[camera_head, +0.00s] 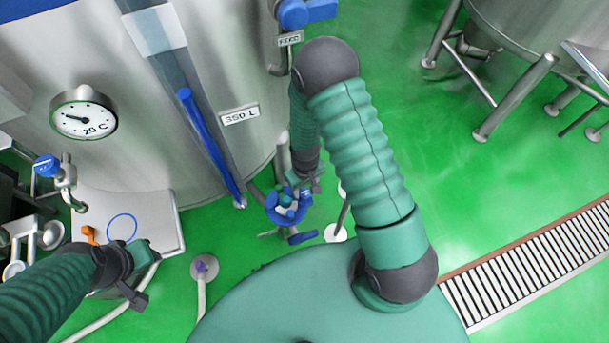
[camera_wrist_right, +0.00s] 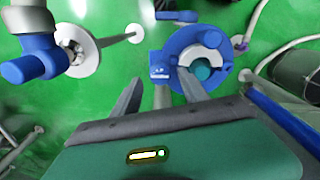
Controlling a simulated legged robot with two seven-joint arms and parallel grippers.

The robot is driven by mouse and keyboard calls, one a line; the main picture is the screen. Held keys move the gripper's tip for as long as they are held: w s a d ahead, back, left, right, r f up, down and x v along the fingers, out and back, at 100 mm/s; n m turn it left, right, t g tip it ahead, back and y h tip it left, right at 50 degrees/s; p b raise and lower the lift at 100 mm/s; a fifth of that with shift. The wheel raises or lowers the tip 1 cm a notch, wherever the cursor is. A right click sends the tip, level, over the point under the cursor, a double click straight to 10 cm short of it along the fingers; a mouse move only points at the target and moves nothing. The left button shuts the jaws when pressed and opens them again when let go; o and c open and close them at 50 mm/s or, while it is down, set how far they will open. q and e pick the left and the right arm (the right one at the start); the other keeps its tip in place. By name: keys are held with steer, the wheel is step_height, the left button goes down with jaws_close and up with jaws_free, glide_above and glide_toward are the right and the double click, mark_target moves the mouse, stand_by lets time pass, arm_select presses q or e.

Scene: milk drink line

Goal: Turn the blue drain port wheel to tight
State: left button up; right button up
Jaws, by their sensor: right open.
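The blue drain port wheel (camera_head: 287,218) is a round ring low at the foot of the steel tank, with a pale and teal centre. It also shows in the right wrist view (camera_wrist_right: 175,44), just beyond my fingers, with a small blue tag (camera_wrist_right: 159,67) at its left. My right gripper (camera_wrist_right: 160,80) is open, with its fingers apart and the right fingertip close to the wheel's near edge. I cannot tell whether they touch. In the head view, my right arm partly hides the area by the wheel. My left gripper (camera_head: 140,258) is at lower left, its fingers unclear.
The tank (camera_head: 220,75) stands behind, with a dial (camera_head: 84,115) and a blue-lined sight tube (camera_head: 205,135). A blue lever (camera_head: 302,238) sits below the wheel. A thin blue ring (camera_head: 122,228) lies near my left gripper. Green floor (camera_head: 440,170) is free at right, beside a drain grate (camera_head: 535,265).

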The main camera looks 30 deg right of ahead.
mark_target(305, 190)
step_height(305, 190, up, 15)
steer(key=p, duration=0.1)
steer(key=shift+r+p, duration=0.2)
steer(key=shift+p, duration=0.2)
